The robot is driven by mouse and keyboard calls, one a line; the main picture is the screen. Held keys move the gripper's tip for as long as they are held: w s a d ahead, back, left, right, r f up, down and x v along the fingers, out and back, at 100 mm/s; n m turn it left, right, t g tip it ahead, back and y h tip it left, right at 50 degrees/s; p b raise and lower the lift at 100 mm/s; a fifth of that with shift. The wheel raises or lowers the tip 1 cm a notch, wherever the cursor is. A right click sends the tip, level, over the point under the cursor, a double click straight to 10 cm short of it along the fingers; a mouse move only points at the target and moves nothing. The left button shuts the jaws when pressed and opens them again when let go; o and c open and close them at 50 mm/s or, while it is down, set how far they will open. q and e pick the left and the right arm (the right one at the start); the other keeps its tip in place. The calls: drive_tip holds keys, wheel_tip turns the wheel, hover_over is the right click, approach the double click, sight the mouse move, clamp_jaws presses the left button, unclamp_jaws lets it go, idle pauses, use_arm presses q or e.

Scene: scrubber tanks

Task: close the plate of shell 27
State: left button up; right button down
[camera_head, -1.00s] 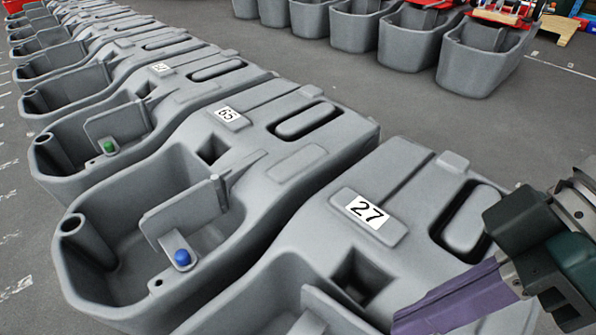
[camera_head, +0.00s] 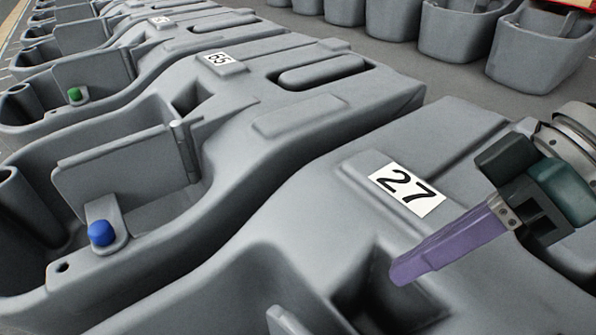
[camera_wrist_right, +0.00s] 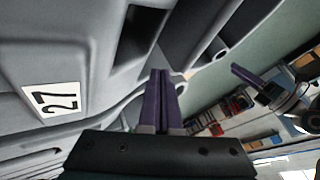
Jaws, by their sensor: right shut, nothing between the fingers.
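Shell 27 (camera_head: 330,225) is the grey tank at the front right in the head view, with a white "27" label (camera_head: 407,190) on its top. The label also shows at the left in the right wrist view (camera_wrist_right: 52,102). A small part of its plate (camera_head: 285,322) shows at the bottom edge in the head view; the rest is cut off. My right gripper (camera_head: 400,276), with purple fingers, is shut and empty. In the head view its tips appear over the square recess below the label. In the right wrist view its fingers (camera_wrist_right: 160,80) lie together.
Shell 65 (camera_head: 225,110) stands to the left, with a raised plate (camera_head: 125,165) and a blue knob (camera_head: 101,233). More grey shells line up behind it, one with a green knob (camera_head: 75,94). Other tanks (camera_head: 460,35) stand across the grey floor.

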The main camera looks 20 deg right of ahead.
drive_tip(key=s+a+f+b, duration=0.1)
drive_tip(key=a+f+b, duration=0.2)
drive_tip(key=a, duration=0.4)
drive_tip(key=shift+f+b, duration=0.35)
drive_tip(key=shift+b, duration=0.15)
drive_tip(key=shift+a, duration=0.1)
